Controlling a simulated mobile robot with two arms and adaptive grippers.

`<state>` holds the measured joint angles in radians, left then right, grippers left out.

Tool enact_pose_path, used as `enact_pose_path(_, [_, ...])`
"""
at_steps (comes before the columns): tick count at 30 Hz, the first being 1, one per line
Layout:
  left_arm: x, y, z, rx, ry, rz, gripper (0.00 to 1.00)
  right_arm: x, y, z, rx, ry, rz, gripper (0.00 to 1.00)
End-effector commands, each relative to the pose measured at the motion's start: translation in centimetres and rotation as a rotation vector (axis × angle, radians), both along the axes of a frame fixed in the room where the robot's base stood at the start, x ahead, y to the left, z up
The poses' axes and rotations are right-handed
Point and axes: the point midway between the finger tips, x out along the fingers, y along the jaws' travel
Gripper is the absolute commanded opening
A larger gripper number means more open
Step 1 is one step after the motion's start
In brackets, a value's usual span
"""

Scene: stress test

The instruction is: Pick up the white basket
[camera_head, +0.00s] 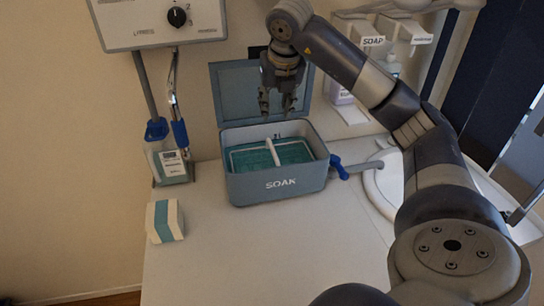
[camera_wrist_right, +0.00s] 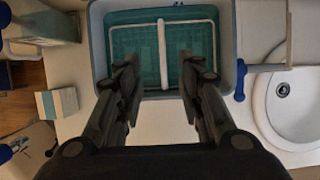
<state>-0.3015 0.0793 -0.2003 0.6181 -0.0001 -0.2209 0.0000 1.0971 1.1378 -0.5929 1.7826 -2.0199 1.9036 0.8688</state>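The white basket (camera_head: 243,159) sits inside a grey-blue box marked SOAK (camera_head: 276,186), whose lid (camera_head: 240,92) stands open at the back. The basket has a white rim and a white bar handle (camera_head: 272,152) across its middle, with teal inside. It also shows in the right wrist view, where the handle (camera_wrist_right: 162,55) runs between my fingers. My right gripper (camera_head: 277,112) is open and empty, pointing down above the back of the box. In the wrist view its fingertips (camera_wrist_right: 158,58) lie on either side of the handle's line. My left gripper is not in view.
A teal-and-white block (camera_head: 165,221) lies on the counter at the left. A bottle with blue parts (camera_head: 170,160) stands behind it. A blue valve and pipe (camera_head: 352,168) stick out at the box's right, near a white sink (camera_head: 384,188). The front counter is clear.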

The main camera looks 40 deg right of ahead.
Motion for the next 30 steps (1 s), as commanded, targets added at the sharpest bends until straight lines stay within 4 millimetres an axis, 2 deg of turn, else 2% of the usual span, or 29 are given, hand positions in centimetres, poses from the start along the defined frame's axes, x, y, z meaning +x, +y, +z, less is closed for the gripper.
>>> enact_pose_path(1, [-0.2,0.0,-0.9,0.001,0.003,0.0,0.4,0.0,0.0,-0.9,0.0,0.0,0.0,0.35])
enact_pose_path(6, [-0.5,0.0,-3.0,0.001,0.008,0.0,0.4,0.0,0.0,-2.9,0.0,0.0,0.0,0.35])
enact_pose_path(15, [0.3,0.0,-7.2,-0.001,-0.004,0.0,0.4,0.0,0.0,-7.2,0.0,0.0,0.0,0.35])
enact_pose_path(22, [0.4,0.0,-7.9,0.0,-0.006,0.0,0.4,0.3,-0.1,-8.8,0.001,0.003,0.0,0.35])
enact_pose_path(30, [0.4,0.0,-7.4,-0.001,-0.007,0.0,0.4,1.6,-0.9,-12.4,0.0,0.004,-0.001,0.35])
